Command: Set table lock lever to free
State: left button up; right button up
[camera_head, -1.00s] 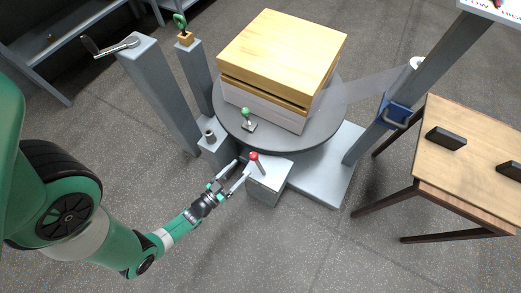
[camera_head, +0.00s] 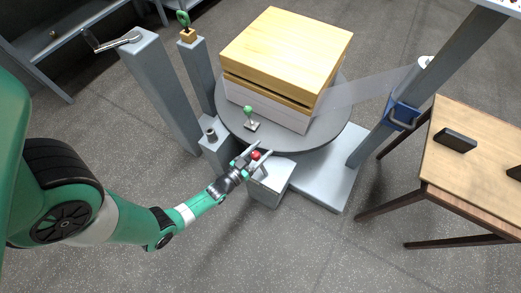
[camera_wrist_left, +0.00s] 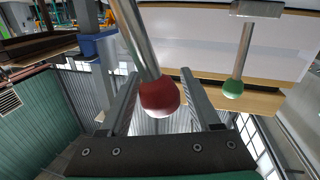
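The lock lever's red ball knob (camera_head: 256,155) tops a metal rod on the grey box (camera_head: 270,184) at the front edge of the turntable (camera_head: 325,140). My left gripper (camera_head: 262,149) is at the knob with its fingers spread. In the left wrist view the red knob (camera_wrist_left: 159,98) and its metal rod sit between the two open fingers (camera_wrist_left: 162,100), with gaps on both sides. I see no finger closed on it. My right gripper is not in view.
A small green-knobbed lever (camera_head: 248,111) stands on the turntable beside a wood-topped stacked box (camera_head: 288,48). Grey posts with a crank (camera_head: 112,42) and a green handle (camera_head: 183,19) stand left. A film strip runs to a right post (camera_head: 425,90). A wooden table (camera_head: 475,180) is at right.

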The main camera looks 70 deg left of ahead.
pick_arm(q)
grip_shut()
dwell(1.2)
